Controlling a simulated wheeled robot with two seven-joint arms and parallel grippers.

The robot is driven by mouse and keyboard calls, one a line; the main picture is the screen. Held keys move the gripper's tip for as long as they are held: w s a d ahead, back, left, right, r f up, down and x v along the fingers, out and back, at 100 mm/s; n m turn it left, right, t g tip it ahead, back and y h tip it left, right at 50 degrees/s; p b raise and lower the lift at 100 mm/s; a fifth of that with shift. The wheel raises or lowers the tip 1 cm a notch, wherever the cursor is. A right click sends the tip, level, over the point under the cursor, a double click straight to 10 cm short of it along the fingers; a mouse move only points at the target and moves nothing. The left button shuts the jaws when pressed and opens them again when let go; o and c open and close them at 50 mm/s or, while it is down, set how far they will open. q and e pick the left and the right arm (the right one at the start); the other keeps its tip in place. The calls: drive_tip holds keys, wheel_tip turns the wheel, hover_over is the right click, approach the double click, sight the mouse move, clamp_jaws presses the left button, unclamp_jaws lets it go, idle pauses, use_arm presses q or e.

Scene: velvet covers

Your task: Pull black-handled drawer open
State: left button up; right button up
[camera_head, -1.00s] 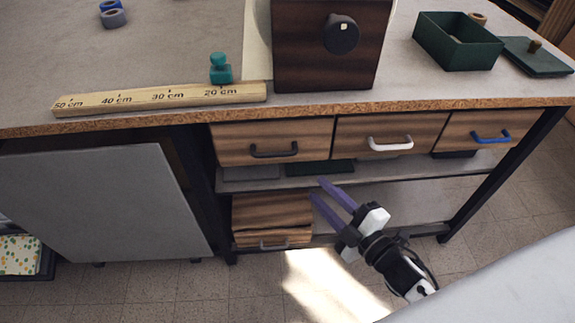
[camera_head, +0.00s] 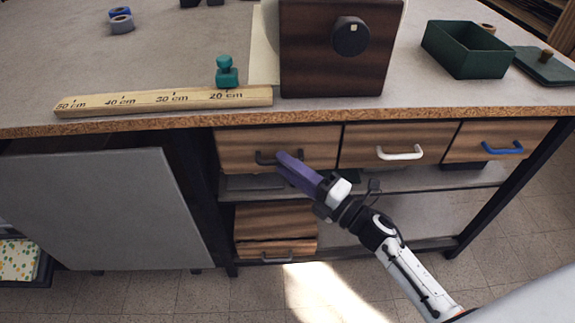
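The black-handled drawer (camera_head: 235,150) is the left one of the wooden drawers under the worktop, and its front looks flush with its neighbour. Its black handle (camera_head: 265,160) is partly covered by my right gripper (camera_head: 282,160). The purple fingers of that gripper reach up from the lower right, and their tips are at the right part of the handle. The fingers overlap in this view, so I cannot tell whether they are closed on the handle. My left gripper is not in view.
A white-handled drawer (camera_head: 380,146) and a blue-handled drawer (camera_head: 490,141) are to the right. A shelf (camera_head: 440,177) lies below them. A ruler (camera_head: 160,101), a dark wooden box (camera_head: 335,70) and a green bin (camera_head: 468,50) stand on the worktop (camera_head: 190,60).

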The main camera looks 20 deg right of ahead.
drive_tip(key=shift+w+a, duration=0.1)
drive_tip(key=shift+w, duration=0.1)
clamp_jaws()
drive_tip(key=shift+s, duration=0.1)
